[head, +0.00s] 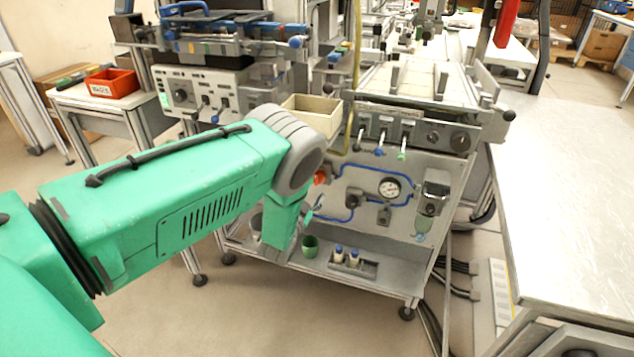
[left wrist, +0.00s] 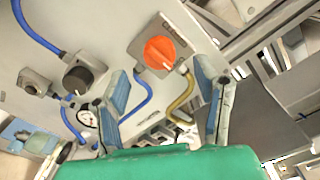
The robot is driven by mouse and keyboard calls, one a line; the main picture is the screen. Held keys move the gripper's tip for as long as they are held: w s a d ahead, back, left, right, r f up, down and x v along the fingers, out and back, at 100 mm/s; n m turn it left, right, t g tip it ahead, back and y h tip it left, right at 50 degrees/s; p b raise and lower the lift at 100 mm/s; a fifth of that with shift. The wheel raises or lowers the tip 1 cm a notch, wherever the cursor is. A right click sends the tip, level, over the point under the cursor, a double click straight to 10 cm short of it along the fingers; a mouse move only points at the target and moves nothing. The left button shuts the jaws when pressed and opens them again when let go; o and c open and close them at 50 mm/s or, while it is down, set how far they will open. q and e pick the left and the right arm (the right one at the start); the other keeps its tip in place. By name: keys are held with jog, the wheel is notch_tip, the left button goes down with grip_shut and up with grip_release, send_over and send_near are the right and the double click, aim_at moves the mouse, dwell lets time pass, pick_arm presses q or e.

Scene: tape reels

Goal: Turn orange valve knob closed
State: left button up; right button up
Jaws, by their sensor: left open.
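The orange valve knob (left wrist: 160,52) sits on a grey square plate on the panel in the left wrist view. In the head view a small part of the knob (head: 320,177) shows beside my green left arm, which hides the rest. My left gripper (left wrist: 162,76) is open, with one blue-grey finger on each side below the knob in the left wrist view. Nothing is between the fingers, and the gap to the knob is hard to judge. In the head view the left gripper (head: 311,211) is mostly hidden by its wrist. My right gripper is not in view.
A pressure gauge (head: 389,187), blue hoses and a black knob (left wrist: 78,78) are on the same panel. A green cup (head: 310,246) and small bottles stand on the shelf below. A cream bin (head: 312,113) is above. A metal table (head: 570,180) stands at right.

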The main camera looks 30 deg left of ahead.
aim_at(316, 181)
pick_arm(q)
jog(key=x, duration=0.4)
jog(key=shift+w+d+b, duration=0.1)
jog(key=shift+w+b, duration=0.1)
jog(key=shift+b, duration=0.2)
jog(key=shift+w+d+r, duration=0.25)
jog(key=shift+w+d, duration=0.05)
jog(key=shift+w, duration=0.35)
jog(key=shift+a, duration=0.2)
jog(key=shift+a+f, duration=0.1)
jog(key=shift+a, duration=0.05)
jog(key=shift+c, duration=1.2)
jog(key=shift+a+f, duration=0.1)
jog(key=shift+a, duration=0.1)
jog(key=c, duration=0.9)
jog(key=shift+d, duration=0.15)
